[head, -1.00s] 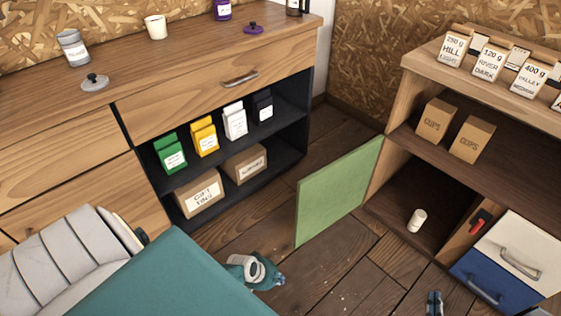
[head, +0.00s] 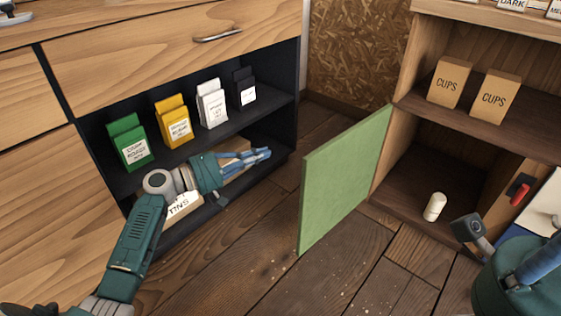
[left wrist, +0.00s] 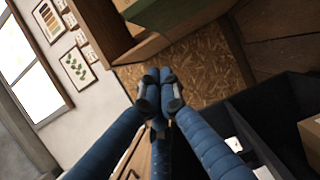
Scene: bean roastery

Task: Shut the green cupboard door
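The green cupboard door (head: 345,180) stands wide open in the head view, hinged at the left side of the wooden cupboard (head: 395,150). The lower compartment behind it is open and holds a small white cylinder (head: 434,207). My left gripper (head: 268,154) is left of the door, in front of the dark shelf unit, apart from the door. In the left wrist view its fingertips (left wrist: 159,88) are together with nothing visible between them. A green panel, likely the door, shows at that view's top. My right gripper (head: 470,229) shows only partly at the lower right, near the cupboard.
The dark shelf unit (head: 285,115) holds several coffee bags and boxes close to my left arm. Two cups boxes (head: 449,82) stand on the cupboard's upper shelf. A red handle (head: 520,188) is right of the compartment. The floor (head: 270,250) by the door is clear.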

